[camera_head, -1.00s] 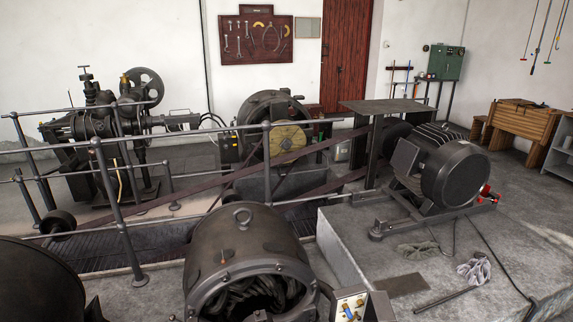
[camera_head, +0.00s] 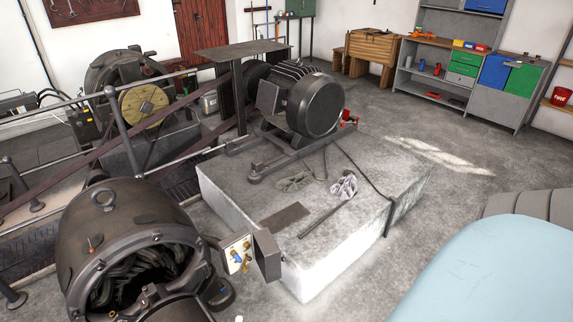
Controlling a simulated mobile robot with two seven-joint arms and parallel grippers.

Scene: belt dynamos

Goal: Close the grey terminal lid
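The grey terminal lid (camera_head: 267,255) stands open, swung out to the right of the terminal box (camera_head: 237,253). The box is on the right side of the large dark dynamo (camera_head: 120,215) in the lower left. Its pale inner panel shows, with brass and blue parts on it. The lid appears roughly upright, in front of the side of the concrete plinth. Neither of my grippers is in view.
The concrete plinth (camera_head: 345,240) to the right carries a dark motor (camera_head: 315,103), a rod (camera_head: 325,219), a flat plate (camera_head: 285,217) and grey gloves (camera_head: 344,187). A railing (camera_head: 118,120) runs behind the dynamo. Open floor (camera_head: 440,150) lies right of the plinth.

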